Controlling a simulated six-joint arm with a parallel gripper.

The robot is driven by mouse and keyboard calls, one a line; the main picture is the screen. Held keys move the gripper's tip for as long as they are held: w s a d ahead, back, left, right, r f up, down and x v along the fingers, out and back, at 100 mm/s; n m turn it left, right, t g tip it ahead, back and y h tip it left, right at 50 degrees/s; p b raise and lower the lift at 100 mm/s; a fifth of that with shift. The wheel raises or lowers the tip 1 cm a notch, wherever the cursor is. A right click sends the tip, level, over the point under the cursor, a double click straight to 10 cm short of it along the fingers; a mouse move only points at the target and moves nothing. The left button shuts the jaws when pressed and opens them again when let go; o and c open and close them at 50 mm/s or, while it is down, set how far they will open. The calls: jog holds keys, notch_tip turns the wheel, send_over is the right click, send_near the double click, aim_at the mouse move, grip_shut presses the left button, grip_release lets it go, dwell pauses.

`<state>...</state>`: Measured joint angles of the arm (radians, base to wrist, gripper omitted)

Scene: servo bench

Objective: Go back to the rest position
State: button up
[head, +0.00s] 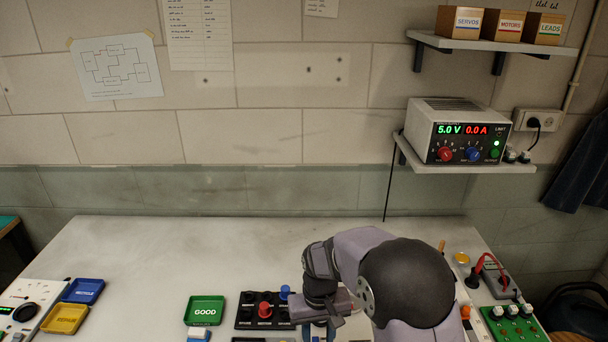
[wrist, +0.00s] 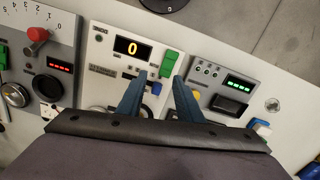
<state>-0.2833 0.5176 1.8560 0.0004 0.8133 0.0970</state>
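My gripper (wrist: 158,82) shows in the wrist view as two blue fingers standing apart with an empty gap between them. They point toward a grey instrument panel (wrist: 107,29) with an orange "0" display (wrist: 133,48) and a green switch (wrist: 169,63). I cannot tell whether the fingertips touch the panel. In the head view my arm bends down at the front right of the bench, and its fingers are largely hidden at the bottom edge.
The bench (head: 150,245) is clear at the back. A green GOOD tray (head: 204,310), a black stand (head: 244,318) with red and blue parts, a blue tray (head: 84,291) and a yellow tray (head: 65,318) stand left of my arm. A green board (head: 515,325) lies right.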

jog(key=shift+n+g, duration=0.3)
jog(key=shift+g, duration=0.3)
jog(key=s+d, duration=0.1)
jog(key=s, duration=0.1)
jog(key=s+f, duration=0.1)
jog(key=s, duration=0.2)
jog(key=s+d, duration=0.1)
jog(key=s, duration=0.2)
jog(key=shift+d+f, duration=0.3)
jog(key=shift+d, duration=0.05)
jog(key=s+d+r+m, duration=0.1)
jog(key=s+d+r, duration=0.1)
jog(key=s+d, duration=0.5)
jog(key=shift+m+t, duration=0.9)
jog(key=shift+s+d+r, duration=0.25)
jog(key=shift+r, duration=0.45)
jog(key=shift+s+d+r, duration=0.25)
jog(key=shift+s+r, duration=0.05)
jog(key=shift+r, duration=0.45)
jog(key=shift+s+d+r, duration=0.25)
jog(key=shift+r, duration=0.45)
